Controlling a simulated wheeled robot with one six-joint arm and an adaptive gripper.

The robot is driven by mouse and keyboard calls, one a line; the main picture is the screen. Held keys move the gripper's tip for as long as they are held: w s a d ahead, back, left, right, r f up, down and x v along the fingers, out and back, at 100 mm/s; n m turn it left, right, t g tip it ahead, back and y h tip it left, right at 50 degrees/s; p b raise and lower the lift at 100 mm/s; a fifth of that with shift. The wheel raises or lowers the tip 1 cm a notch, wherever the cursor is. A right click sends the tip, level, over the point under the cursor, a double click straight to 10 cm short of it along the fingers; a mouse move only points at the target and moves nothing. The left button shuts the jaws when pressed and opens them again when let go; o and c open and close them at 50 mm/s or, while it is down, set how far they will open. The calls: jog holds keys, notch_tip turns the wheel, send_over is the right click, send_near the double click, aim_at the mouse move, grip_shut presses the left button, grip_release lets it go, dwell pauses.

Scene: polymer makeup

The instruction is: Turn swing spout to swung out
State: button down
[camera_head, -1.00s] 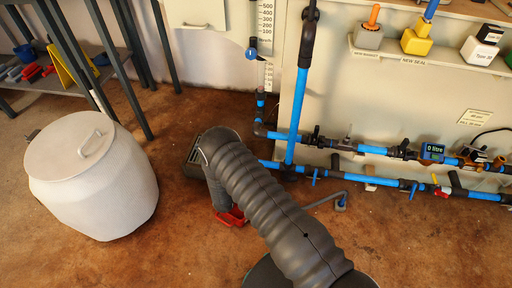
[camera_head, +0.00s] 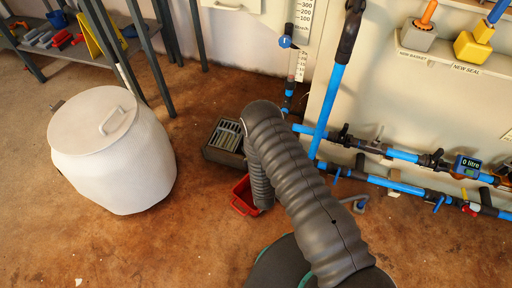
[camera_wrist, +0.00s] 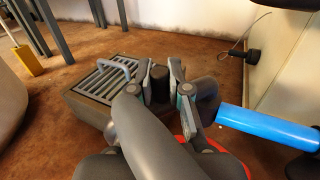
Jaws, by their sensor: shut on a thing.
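In the wrist view, my gripper (camera_wrist: 161,78) has its two fingers closed on either side of a short dark upright cylinder (camera_wrist: 159,88), which looks like part of the swing spout. A thin grey bent tube (camera_wrist: 118,64), seemingly the spout's outlet, shows just left of the fingers, above a slatted drain box (camera_wrist: 92,84). Its join to the cylinder is hidden behind the fingers. In the head view, my arm hides the gripper and spout; the drain box (camera_head: 226,137) shows left of the arm.
A red tray (camera_head: 243,196) sits on the floor beside my arm. A white lidded drum (camera_head: 112,150) stands at the left. Blue pipes (camera_head: 326,105) and a meter (camera_head: 467,166) run along the panel at the right. The floor between drum and tray is clear.

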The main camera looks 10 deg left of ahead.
jog(key=shift+a, duration=0.1)
jog(key=c, duration=1.1)
grip_release()
jog(key=shift+s, duration=0.1)
jog(key=v, duration=0.7)
jog(key=shift+s, duration=0.15)
